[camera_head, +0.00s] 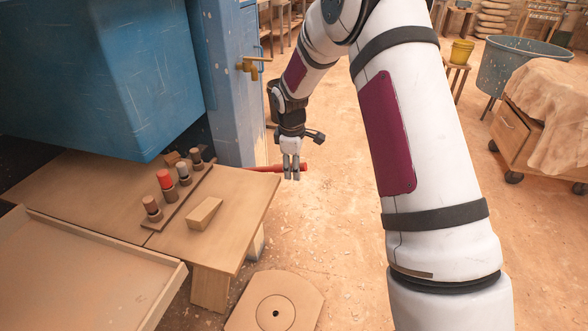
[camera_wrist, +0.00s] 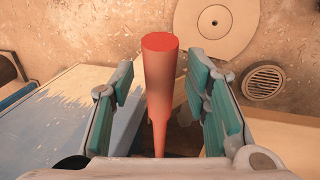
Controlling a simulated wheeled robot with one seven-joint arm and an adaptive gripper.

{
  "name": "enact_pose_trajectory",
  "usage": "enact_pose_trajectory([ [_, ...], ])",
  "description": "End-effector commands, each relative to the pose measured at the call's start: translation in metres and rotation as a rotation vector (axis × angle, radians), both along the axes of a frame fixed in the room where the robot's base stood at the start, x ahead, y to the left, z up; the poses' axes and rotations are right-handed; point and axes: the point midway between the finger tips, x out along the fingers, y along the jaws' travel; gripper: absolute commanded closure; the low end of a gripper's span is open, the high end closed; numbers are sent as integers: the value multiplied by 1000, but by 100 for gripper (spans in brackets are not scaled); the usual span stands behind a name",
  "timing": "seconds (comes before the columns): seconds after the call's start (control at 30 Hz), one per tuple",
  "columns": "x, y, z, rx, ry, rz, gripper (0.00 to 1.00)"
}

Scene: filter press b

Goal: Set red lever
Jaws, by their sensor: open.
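The red lever (camera_head: 263,168) sticks out to the right from beside the blue machine, just past the table's edge. My gripper (camera_head: 291,176) is at its outer part, pointing down, and hides some of it in the head view. In the wrist view the lever (camera_wrist: 162,85) shows as a tapered red handle with its wide round end towards the top. It lies between the two teal-padded fingers of my gripper (camera_wrist: 161,85). The fingers are open, with a visible gap on each side of the handle.
The blue machine (camera_head: 100,70) and its brass handle (camera_head: 252,66) stand behind. The wooden table (camera_head: 240,205) holds several pegs, one with a red top (camera_head: 164,179), and a wooden block (camera_head: 204,213). A board with a disc (camera_head: 275,308) lies on the floor.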

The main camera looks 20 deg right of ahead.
Motion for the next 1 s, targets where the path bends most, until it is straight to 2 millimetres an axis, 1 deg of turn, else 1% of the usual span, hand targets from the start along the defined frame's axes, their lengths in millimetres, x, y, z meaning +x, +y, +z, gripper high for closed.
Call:
enact_pose_trajectory([
  [0.03, 1, 0, -5, 0, 0, 0, 57],
  [0.13, 2, -1, -9, -1, -1, 0, 57],
  [0.43, 2, -1, -11, 0, -1, 0, 57],
  [0.47, 2, -1, -11, 0, -1, 0, 62],
  [0.5, 2, -1, -11, 0, -1, 0, 71],
  [0.57, 2, -1, -11, 0, -1, 0, 84],
  [0.6, 2, -1, -11, 0, -1, 0, 93],
  [0.63, 2, -1, -10, 0, -1, 0, 100],
  [0.87, 3, -1, -12, 2, -3, -1, 100],
  [1.0, 11, -3, -22, 23, -17, -4, 100],
])
